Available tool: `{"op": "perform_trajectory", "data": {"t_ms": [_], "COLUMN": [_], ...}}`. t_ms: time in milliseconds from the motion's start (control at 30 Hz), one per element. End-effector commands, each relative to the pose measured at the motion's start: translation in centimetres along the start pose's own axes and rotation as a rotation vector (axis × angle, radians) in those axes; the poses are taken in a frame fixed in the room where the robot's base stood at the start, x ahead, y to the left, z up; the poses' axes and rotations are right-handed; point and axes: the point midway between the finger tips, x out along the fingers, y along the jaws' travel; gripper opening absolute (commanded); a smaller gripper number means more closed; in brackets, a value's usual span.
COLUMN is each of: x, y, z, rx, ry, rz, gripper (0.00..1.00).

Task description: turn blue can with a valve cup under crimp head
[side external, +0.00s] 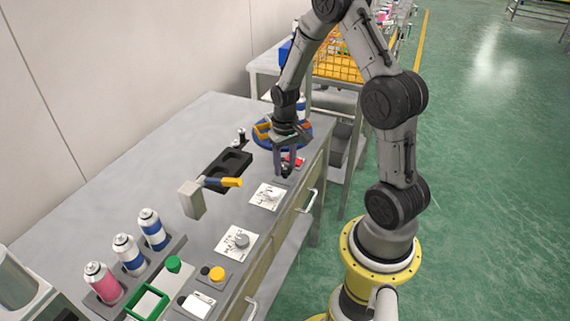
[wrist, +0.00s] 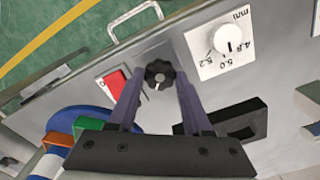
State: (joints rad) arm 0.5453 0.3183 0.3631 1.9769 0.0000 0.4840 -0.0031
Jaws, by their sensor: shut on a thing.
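My gripper (side external: 285,168) is low over the far right part of the bench. In the wrist view its two fingers (wrist: 159,82) are shut on a black ribbed knob (wrist: 159,71) with a white pointer mark. A blue turntable (wrist: 82,113) lies beside the knob, with orange and green blocks on it. In the side view the turntable (side external: 262,142) is partly hidden behind my gripper. A blue-and-white can (side external: 301,103) shows behind my wrist; I cannot tell whether it stands on the turntable. I cannot make out the crimp head or a valve cup.
A red switch (wrist: 116,83) sits close to the knob. A dial plate (side external: 267,196) marked in mm is nearby, with another dial (side external: 239,242) closer. A lever (side external: 222,182) sticks out over the bench. Several cans, one pink (side external: 103,283), stand in a rack.

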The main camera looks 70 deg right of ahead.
Motion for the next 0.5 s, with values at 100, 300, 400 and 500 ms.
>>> {"op": "perform_trajectory", "data": {"t_ms": [100,300,400,500], "x": [-0.17,-0.17,-0.19,-0.21], "y": [0.01,0.01,0.01,0.00], "z": [-0.08,-0.09,-0.11,-0.13], "rx": [-0.112,-0.300,-0.389,-0.471], "ry": [0.003,0.003,0.004,0.004], "rz": [0.000,0.001,0.001,0.001], "gripper": [0.00,0.00,0.00,0.00]}}
